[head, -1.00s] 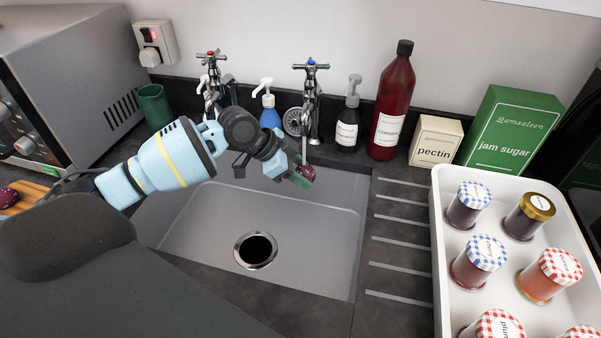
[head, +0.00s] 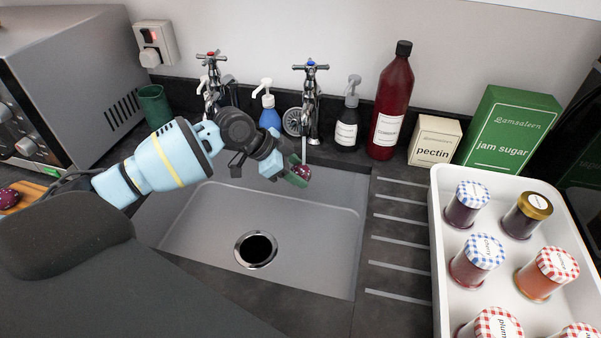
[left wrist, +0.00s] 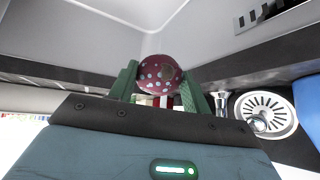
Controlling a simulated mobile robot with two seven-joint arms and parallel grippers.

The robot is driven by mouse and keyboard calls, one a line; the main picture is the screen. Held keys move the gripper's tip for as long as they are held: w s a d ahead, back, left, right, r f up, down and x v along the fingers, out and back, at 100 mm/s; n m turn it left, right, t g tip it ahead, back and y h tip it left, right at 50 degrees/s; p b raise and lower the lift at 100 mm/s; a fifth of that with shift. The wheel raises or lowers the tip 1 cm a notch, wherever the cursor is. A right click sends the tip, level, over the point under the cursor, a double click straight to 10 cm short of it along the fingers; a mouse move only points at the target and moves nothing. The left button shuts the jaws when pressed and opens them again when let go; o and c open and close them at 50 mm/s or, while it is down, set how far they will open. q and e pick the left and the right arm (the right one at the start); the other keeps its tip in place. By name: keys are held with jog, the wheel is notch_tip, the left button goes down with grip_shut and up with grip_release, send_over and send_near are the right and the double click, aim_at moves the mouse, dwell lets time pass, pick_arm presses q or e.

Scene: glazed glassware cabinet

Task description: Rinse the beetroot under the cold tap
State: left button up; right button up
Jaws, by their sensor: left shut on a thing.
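The beetroot (head: 302,171) is dark red and held over the sink (head: 205,225), below the spout of the blue-topped cold tap (head: 311,90). My left gripper (head: 296,178) is shut on it with green fingers. A thin pale streak, which looks like running water, comes down from the spout to the beetroot. In the left wrist view the beetroot (left wrist: 159,74) sits between the two fingers and has pale spots; I cannot tell if these are drops or marks. My right gripper is not in view.
A red-topped tap (head: 211,80) stands to the left. A blue soap bottle (head: 269,112), a dark pump bottle (head: 347,125) and a tall red bottle (head: 393,100) line the back. A white tray (head: 437,235) of jars stands right. The sink basin below is clear around its drain (head: 256,250).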

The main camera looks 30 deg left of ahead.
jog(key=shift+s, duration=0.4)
pick_arm(q)
jog(key=shift+d, duration=0.15)
jog(key=shift+w+d, duration=0.25)
jog(key=shift+d, duration=0.2)
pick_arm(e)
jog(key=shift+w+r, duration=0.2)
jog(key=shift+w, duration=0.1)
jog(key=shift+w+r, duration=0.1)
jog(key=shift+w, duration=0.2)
pick_arm(q)
jog(key=shift+s+a, duration=0.1)
jog(key=shift+a, duration=0.15)
jog(key=shift+s+a, duration=0.1)
jog(key=shift+a, duration=0.3)
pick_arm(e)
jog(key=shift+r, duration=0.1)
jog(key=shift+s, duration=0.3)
